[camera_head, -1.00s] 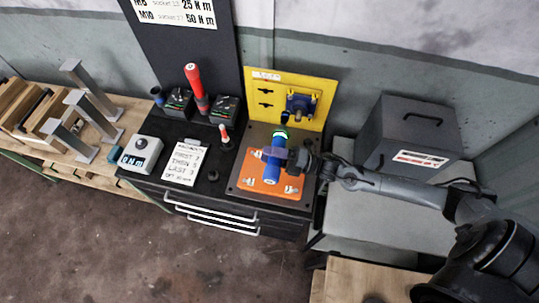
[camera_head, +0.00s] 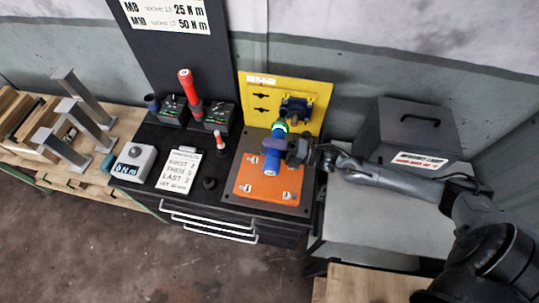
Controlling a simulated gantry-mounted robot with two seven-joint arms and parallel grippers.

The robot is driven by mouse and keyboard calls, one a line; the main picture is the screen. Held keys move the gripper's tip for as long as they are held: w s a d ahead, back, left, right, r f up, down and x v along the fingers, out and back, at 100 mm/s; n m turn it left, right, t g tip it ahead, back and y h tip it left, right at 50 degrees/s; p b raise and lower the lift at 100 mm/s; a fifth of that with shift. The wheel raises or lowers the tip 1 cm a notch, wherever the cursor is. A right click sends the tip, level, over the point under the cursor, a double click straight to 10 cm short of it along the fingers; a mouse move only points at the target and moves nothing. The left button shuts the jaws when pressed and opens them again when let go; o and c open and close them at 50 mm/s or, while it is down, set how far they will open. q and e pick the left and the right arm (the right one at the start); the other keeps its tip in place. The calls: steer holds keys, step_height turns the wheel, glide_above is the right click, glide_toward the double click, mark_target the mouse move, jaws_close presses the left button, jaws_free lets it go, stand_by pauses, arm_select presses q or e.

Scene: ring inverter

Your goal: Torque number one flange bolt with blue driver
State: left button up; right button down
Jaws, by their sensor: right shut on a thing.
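The blue driver (camera_head: 271,162) is held in my right gripper (camera_head: 284,148), which is shut around its body. The driver is tilted, with its green-ringed end (camera_head: 280,127) up near the blue fixture (camera_head: 296,108) on the yellow panel (camera_head: 320,92). The orange flange plate (camera_head: 263,188) lies on a dark base below it, with small bolts or clamps (camera_head: 247,188) showing at its corners. The driver and gripper hide the plate's far part. Bolt numbers are too small to read. My left gripper is out of the picture.
A red driver (camera_head: 187,87) stands in a dock left of the panel. A card (camera_head: 180,171) and a torque readout box (camera_head: 133,162) sit on the dark bench top. A grey case (camera_head: 411,138) stands at the right. Metal uprights (camera_head: 80,92) stand far left.

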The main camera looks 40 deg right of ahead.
steer(key=shift+w+d+b, duration=0.4)
steer(key=shift+w+d, duration=0.25)
steer(key=shift+d, duration=0.05)
steer(key=shift+r, duration=0.15)
steer(key=shift+a, duration=0.1)
steer(key=shift+w+d, duration=0.25)
steer(key=shift+d, duration=0.15)
steer(key=shift+w+d+b, duration=0.35)
steer(key=shift+d+b, duration=0.1)
steer(key=shift+b, duration=0.1)
stand_by(0.4)
stand_by(0.7)
